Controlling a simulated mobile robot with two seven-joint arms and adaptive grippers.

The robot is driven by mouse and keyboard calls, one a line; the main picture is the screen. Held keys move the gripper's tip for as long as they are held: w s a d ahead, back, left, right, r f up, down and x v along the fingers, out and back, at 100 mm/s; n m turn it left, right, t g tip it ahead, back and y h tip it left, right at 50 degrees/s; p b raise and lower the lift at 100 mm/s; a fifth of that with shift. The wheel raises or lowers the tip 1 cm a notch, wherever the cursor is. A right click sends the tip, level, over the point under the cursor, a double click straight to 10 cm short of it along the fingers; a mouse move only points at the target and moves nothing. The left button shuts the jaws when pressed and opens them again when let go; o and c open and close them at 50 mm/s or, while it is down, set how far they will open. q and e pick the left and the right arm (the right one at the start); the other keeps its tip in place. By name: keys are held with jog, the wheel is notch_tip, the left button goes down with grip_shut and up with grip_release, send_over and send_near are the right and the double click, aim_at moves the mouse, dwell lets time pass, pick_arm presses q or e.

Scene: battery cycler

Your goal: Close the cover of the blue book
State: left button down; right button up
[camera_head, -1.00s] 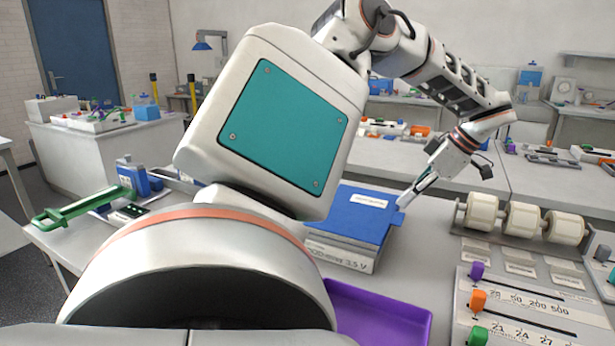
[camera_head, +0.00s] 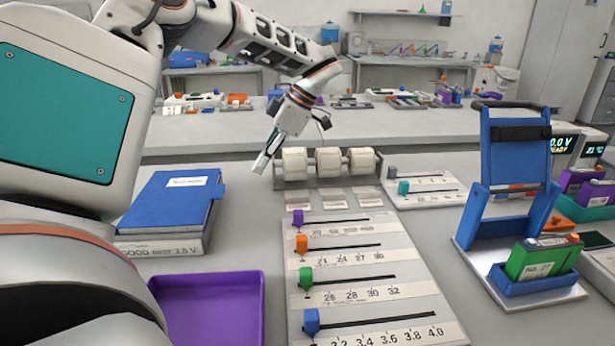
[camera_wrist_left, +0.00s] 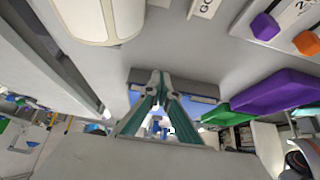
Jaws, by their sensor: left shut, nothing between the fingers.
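The blue book (camera_head: 172,200) lies at the left of the table in the head view. My left gripper (camera_head: 262,163) is just right of the book, above the table and apart from the cover. Its teal fingers are together and empty in the left wrist view (camera_wrist_left: 159,78). A grey-blue edge shows behind the fingers there; I cannot tell which part of the book it is. My right gripper is not in view.
A purple tray (camera_head: 262,310) lies in front of the book. A slider panel (camera_head: 375,265) fills the middle, with white rollers (camera_head: 328,163) behind it. A blue stand (camera_head: 512,160) and a green block (camera_head: 540,260) are at the right. Bare table separates book and panel.

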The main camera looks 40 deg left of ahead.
pick_arm(q)
jog(key=w+d+f+b, duration=0.1)
jog(key=w+d, duration=0.1)
jog(key=w+d+f+b, duration=0.1)
jog(key=w, duration=0.1)
jog(key=w+d+f+b, duration=0.1)
jog(key=w+d+f, duration=0.1)
jog(key=w, duration=0.1)
jog(key=shift+d, duration=0.3)
jog(key=shift+w+d+r+b, duration=0.1)
jog(key=shift+w+d+b, duration=0.2)
jog(key=shift+w+b, duration=0.1)
jog(key=shift+d+r, duration=0.1)
jog(key=shift+r, duration=0.1)
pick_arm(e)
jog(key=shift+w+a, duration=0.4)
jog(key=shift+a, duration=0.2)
